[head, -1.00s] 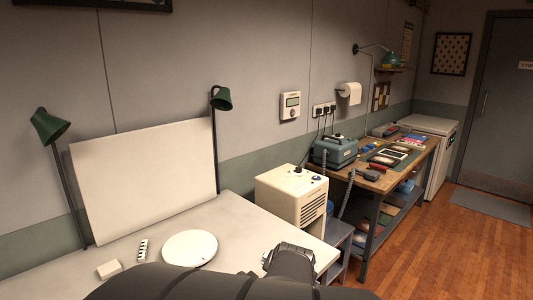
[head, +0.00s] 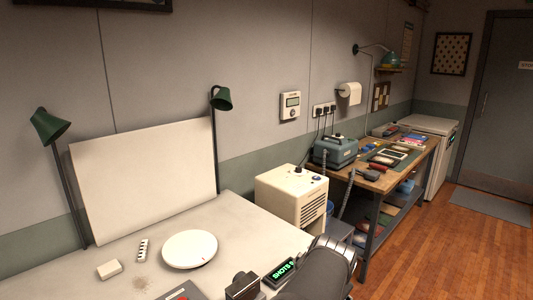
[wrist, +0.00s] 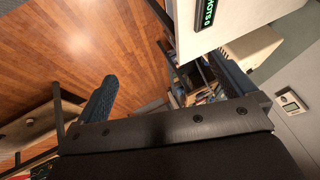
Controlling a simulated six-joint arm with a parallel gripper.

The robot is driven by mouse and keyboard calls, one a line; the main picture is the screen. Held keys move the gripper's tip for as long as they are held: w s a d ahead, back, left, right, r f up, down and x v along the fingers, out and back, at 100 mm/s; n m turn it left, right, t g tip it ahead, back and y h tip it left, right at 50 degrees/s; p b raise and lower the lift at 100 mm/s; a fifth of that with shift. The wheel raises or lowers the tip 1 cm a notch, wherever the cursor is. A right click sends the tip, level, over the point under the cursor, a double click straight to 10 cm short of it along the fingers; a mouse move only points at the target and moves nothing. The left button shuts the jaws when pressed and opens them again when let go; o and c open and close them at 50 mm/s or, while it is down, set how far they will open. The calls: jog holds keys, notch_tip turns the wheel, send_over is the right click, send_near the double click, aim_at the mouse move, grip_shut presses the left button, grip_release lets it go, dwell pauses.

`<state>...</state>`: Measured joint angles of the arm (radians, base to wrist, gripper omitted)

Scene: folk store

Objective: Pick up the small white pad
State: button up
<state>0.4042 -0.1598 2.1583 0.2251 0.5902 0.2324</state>
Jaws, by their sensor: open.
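A small white block (head: 109,269), which looks like the pad, lies flat on the white table (head: 225,262) at the lower left of the head view. It is left of a small white piece with dark marks (head: 142,250) and of a round white disc (head: 189,249). My gripper (wrist: 164,68) shows in the wrist view with its two dark fingers wide apart and nothing between them. It faces the floor and the table's corner, well away from the block. The block is not in the wrist view. In the head view my arm is at the bottom right; the fingers cannot be made out.
A display reading SHOTS (head: 283,272) lies near the table's right edge, beside a dark object (head: 243,285). A white board (head: 145,180) stands at the back between two green lamps (head: 50,126). A cream box (head: 291,197) stands right of the table.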

jog(key=shift+c, duration=1.2)
jog(key=w+a+r+n+g+y, duration=0.15)
jog(key=w+a+n, duration=0.35)
jog(key=w+a, duration=0.65)
jog(key=w+a+r+n+g+y, duration=0.1)
jog(key=w+a+r+n+y, duration=0.3)
jog(key=w+a, duration=0.8)
jog(key=n+g+h, duration=0.3)
jog(key=n, duration=0.6)
send_over(109, 267)
jog(key=d, duration=0.1)
notch_tip(109, 267, down, 17)
jog(key=shift+s+d+f, duration=0.1)
jog(key=shift+a+f, duration=0.2)
jog(key=shift+f, duration=0.65)
jog(key=shift+a+f, duration=0.2)
jog(key=shift+f, duration=0.65)
jog(key=shift+a+f, duration=0.2)
jog(key=shift+f, duration=0.65)
jog(key=c, duration=1.1)
